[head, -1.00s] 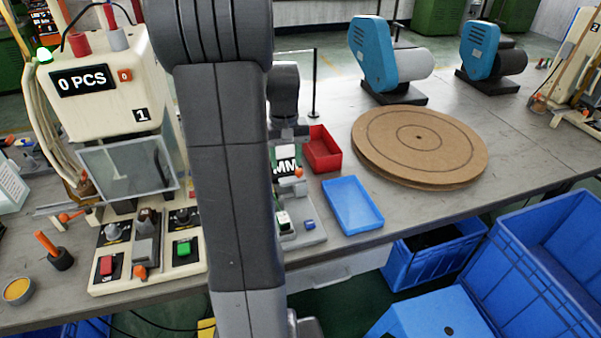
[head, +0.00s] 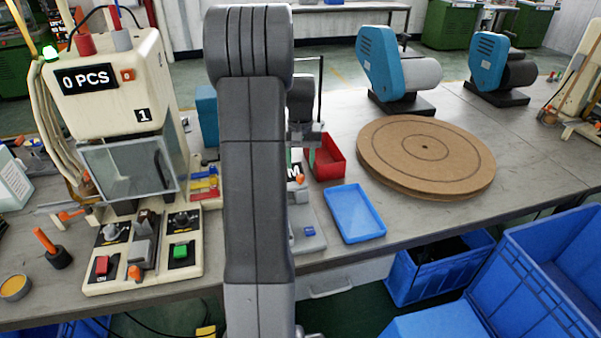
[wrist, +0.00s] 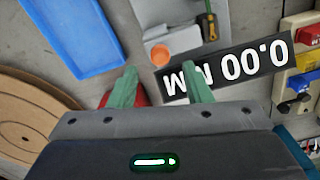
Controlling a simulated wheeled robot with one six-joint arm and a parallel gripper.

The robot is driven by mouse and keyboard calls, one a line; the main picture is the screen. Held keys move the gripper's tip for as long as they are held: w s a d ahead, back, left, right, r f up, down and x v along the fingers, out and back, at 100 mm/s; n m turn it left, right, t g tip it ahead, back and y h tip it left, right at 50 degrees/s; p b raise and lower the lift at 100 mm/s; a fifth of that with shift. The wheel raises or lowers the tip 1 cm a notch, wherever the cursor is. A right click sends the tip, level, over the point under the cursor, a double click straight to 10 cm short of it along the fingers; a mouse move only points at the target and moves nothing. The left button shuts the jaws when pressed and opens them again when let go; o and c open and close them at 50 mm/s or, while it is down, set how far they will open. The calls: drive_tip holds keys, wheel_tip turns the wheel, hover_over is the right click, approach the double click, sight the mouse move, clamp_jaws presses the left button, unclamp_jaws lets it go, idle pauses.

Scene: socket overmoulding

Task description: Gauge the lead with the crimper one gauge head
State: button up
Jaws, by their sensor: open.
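The gauge with its black-and-white "0.00 M…" display (wrist: 228,64) lies beyond my fingertips in the wrist view, upside down there. It has an orange knob (wrist: 161,54) and a grey block. In the head view my arm hides most of the gauge; part of its grey base (head: 307,236) shows. The cream crimper marked 1 (head: 115,100) stands at left, reading "0 PCS". I cannot make out the lead.
A blue tray (head: 354,213) and a red bin (head: 334,157) stand close to the gauge. A round brown board (head: 465,150) lies to the right. Blue-and-grey machines (head: 378,65) stand behind. Blue crates (head: 540,260) stand at the front right.

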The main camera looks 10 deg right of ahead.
sight(300, 175)
drive_tip(key=shift+f, duration=2.25)
drive_tip(key=shift+c, duration=0.3)
